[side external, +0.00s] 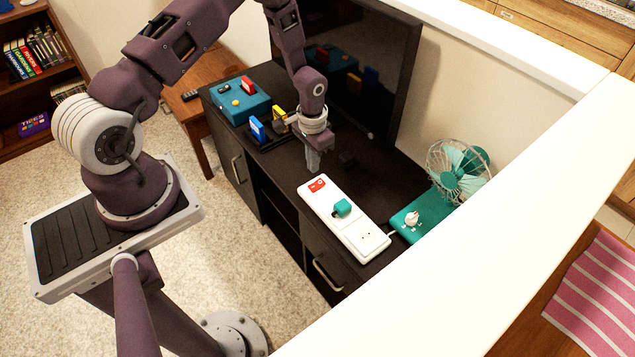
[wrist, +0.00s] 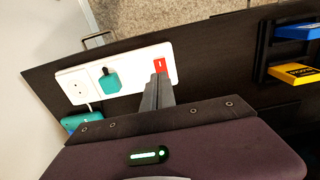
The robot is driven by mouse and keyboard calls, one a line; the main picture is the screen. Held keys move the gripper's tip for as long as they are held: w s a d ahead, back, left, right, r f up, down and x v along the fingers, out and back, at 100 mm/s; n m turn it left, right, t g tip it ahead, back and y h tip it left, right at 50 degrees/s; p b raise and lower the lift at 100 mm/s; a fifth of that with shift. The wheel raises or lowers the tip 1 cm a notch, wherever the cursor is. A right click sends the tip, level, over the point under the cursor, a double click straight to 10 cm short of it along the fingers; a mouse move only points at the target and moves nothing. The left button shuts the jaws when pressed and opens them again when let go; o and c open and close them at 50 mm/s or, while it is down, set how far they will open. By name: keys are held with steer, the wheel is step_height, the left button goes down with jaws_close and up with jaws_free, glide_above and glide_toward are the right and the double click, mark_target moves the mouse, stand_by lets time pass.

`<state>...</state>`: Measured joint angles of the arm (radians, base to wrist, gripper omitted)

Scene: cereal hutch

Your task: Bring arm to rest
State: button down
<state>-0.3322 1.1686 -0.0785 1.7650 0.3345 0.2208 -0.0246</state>
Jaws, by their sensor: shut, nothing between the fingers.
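My gripper (side external: 313,160) is shut and empty. It points down over the dark cabinet top, just behind the red-switch end of the white power strip in the side external view. In the wrist view its fingers (wrist: 158,88) are together and partly overlap the strip's edge near the red switch. I cannot tell whether the fingertips touch anything. The white power strip (side external: 372,238) lies on the cabinet and also shows in the wrist view (wrist: 130,78). A teal plug (side external: 342,208) sits in its middle socket, and the end socket is empty.
A teal fan (side external: 460,172) with a teal base (side external: 421,215) stands right of the strip. A teal console (side external: 240,100) and a dark rack with blue (side external: 257,129) and yellow (side external: 279,114) cartridges lie left. A television (side external: 350,60) stands behind. A white wall (side external: 470,230) borders the right.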

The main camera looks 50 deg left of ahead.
steer(key=shift+r, duration=0.1)
steer(key=s+d+r+t+y, duration=0.1)
steer(key=d+r, duration=0.1)
steer(key=r, duration=1.2)
steer(key=s+d+r+t, duration=0.1)
steer(key=s+d+r, duration=0.1)
steer(key=r, duration=1.3)
steer(key=s+d+r+t, duration=0.1)
steer(key=s+d+r, duration=0.2)
steer(key=s, duration=0.7)
steer(key=s+d+r+t+h, duration=0.1)
steer(key=s+d+r+t, duration=0.1)
steer(key=s+d+r, duration=0.2)
steer(key=s+r, duration=0.3)
steer(key=s, duration=0.3)
steer(key=shift+s+r+t, duration=0.25)
steer(key=shift+r+t, duration=0.05)
steer(key=shift+r, duration=0.1)
